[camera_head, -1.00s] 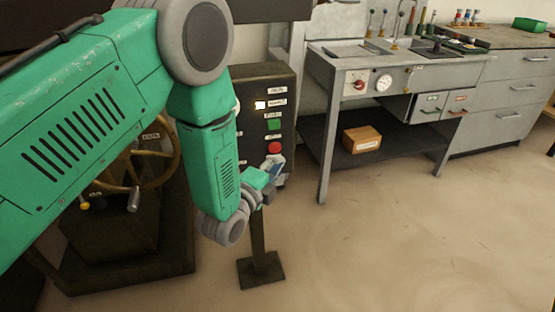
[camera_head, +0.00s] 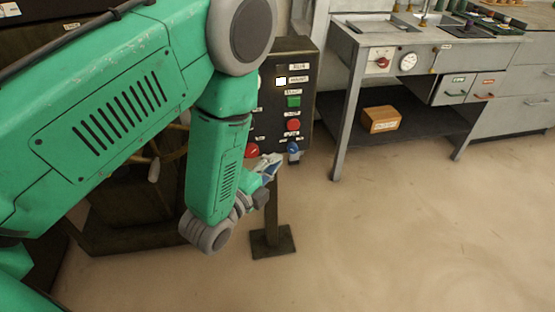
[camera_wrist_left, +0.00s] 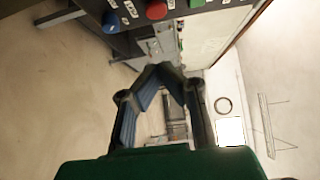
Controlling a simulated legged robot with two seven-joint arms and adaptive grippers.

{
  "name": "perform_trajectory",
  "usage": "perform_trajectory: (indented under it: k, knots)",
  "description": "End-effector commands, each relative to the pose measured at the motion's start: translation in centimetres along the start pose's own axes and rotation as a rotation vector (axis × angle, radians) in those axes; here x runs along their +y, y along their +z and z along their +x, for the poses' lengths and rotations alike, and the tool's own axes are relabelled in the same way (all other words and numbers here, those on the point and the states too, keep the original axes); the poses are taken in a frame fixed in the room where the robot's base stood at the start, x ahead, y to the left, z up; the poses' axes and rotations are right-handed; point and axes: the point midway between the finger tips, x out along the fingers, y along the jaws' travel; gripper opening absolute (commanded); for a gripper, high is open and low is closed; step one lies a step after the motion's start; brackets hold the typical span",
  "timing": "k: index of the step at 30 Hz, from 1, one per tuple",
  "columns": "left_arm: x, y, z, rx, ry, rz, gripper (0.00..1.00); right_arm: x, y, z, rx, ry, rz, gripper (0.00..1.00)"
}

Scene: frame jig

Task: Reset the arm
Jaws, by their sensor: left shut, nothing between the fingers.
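My left arm is green and comes in from the left. Its gripper (camera_head: 270,165) is at the lower front of the dark control panel (camera_head: 268,85), just below and left of the blue knob (camera_head: 293,148). A red knob (camera_head: 252,151) shows close by on the left; I cannot tell whether the gripper touches the panel. In the left wrist view the fingers (camera_wrist_left: 162,72) meet at their tips with nothing between them. The blue knob (camera_wrist_left: 110,22) and the red button (camera_wrist_left: 156,10) are beyond the fingers, at the top. My right gripper is not in view.
The panel stands on a post with a square base (camera_head: 272,242). A green button (camera_head: 294,101) is on it. A grey workbench (camera_head: 365,45) with a gauge (camera_head: 408,62) stands right; a cardboard box (camera_head: 380,119) is on its lower shelf. The floor at right is clear.

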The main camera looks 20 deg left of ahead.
Motion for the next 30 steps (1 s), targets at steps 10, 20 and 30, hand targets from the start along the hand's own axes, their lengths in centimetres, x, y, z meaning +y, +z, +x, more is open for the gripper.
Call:
perform_trajectory:
  k: [10, 20, 30]
  knots:
    - [-0.1, -0.2, 0.1, 0.000, 0.001, 0.004, 0.00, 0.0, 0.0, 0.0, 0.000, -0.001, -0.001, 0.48]
    - [4.7, 1.3, -3.0, -0.091, 0.283, -0.297, 0.00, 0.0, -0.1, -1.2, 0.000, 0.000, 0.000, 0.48]
    - [14.4, 2.7, -21.1, -0.839, 0.952, -1.134, 0.00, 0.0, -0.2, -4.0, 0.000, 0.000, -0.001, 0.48]
